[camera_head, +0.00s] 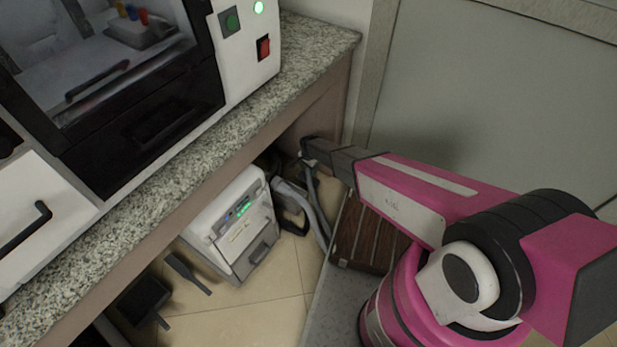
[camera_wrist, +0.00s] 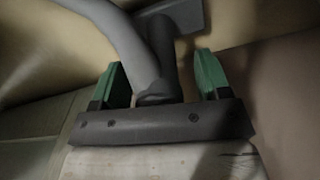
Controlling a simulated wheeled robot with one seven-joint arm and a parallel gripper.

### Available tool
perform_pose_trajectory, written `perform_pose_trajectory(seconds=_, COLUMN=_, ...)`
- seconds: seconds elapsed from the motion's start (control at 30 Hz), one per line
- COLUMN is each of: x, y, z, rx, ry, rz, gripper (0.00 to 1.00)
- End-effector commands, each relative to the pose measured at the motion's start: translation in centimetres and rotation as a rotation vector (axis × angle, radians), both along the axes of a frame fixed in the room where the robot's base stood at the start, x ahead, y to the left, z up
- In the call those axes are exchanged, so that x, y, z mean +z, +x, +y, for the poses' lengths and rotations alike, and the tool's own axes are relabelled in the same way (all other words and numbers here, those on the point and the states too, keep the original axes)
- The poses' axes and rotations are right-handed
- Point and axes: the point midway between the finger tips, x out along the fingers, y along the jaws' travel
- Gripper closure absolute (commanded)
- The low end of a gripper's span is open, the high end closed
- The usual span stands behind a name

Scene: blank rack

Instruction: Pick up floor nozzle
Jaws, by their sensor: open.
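The floor nozzle (camera_wrist: 182,14) looks to be the grey flat-ended piece at the top of the wrist view, with a grey tube (camera_wrist: 165,45) running down from it. A second grey tube (camera_wrist: 112,28) slants in from the left and meets it. My gripper (camera_wrist: 160,72) is open, with one green finger on each side of the joined tubes. Gaps show beside the tube, and I cannot tell whether either finger touches it. In the head view my arm reaches under the counter, above grey tubing (camera_head: 322,208); the nozzle cannot be clearly made out there.
A granite counter (camera_head: 318,45) overhangs the space. Under it stand a white box with a green display (camera_head: 232,228) and a dustpan (camera_head: 144,296) with a brush (camera_head: 188,272). A brown slatted case (camera_head: 365,235) lies beside my arm. Tiled floor (camera_head: 270,318) is clear in front.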

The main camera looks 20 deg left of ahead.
Motion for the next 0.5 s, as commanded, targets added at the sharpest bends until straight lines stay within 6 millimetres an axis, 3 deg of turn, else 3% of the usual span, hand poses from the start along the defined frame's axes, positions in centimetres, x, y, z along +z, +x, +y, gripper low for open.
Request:
perform_pose_trajectory(seconds=0.03, x=0.02, y=-0.02, z=-0.01, rx=0.000, ry=0.000, rz=0.000, gripper=0.30)
perform_pose_trajectory(seconds=0.07, x=0.02, y=-0.02, z=-0.01, rx=0.000, ry=0.000, rz=0.000, gripper=0.37)
perform_pose_trajectory(seconds=0.2, x=0.03, y=-0.02, z=-0.01, rx=0.000, ry=0.000, rz=0.000, gripper=0.82)
perform_pose_trajectory(seconds=0.27, x=0.03, y=-0.02, z=-0.01, rx=0.000, ry=0.000, rz=0.000, gripper=1.00)
perform_pose_trajectory(seconds=0.5, x=0.10, y=-0.03, z=-0.02, rx=0.000, ry=0.000, rz=0.000, gripper=1.00)
